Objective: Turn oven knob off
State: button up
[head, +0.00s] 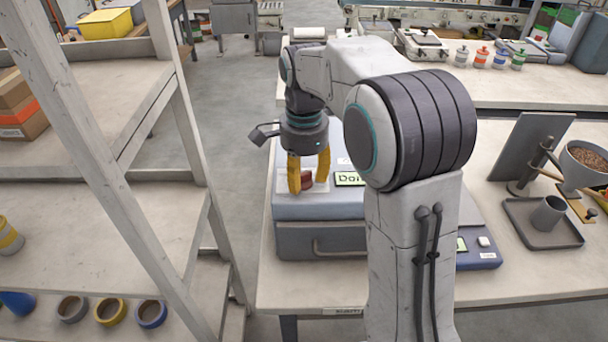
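The oven (300,212) is a blue-grey box on the table, with a front handle (335,247) at its lower part. A small reddish-brown knob (307,177) sits on a pale plate on its top. A green-lit display (350,179) beside it shows "Don", the rest hidden behind my arm. My gripper (308,188) points down with its yellow fingers apart, one on each side of the knob. The left finger overlaps the knob's edge in the picture; a narrow gap seems to show at the right finger. Whether either finger touches the knob is unclear.
A shelf rack (190,130) with slanted posts stands close on the left. A tray (540,225) with a cup, a dark upright panel (530,150) and a pellet bowl (585,165) stand on the right. My arm hides the table's middle.

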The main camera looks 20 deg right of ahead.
grip_shut()
jog(key=shift+n, duration=0.3)
jog(key=n+p, duration=0.1)
jog(key=n, duration=0.3)
jog(key=shift+d+n+p, duration=0.1)
jog(key=shift+n+p, duration=0.2)
jog(key=n+p, duration=0.1)
jog(key=n, duration=0.4)
jog(key=shift+w+d, duration=0.1)
jog(key=shift+w, duration=0.05)
jog(key=n+p, duration=0.1)
jog(key=n, duration=0.5)
jog(key=shift+w+n, duration=0.1)
jog(key=shift+n, duration=0.3)
jog(key=n, duration=0.7)
jog(key=shift+w+p, duration=0.15)
jog(key=shift+p, duration=0.2)
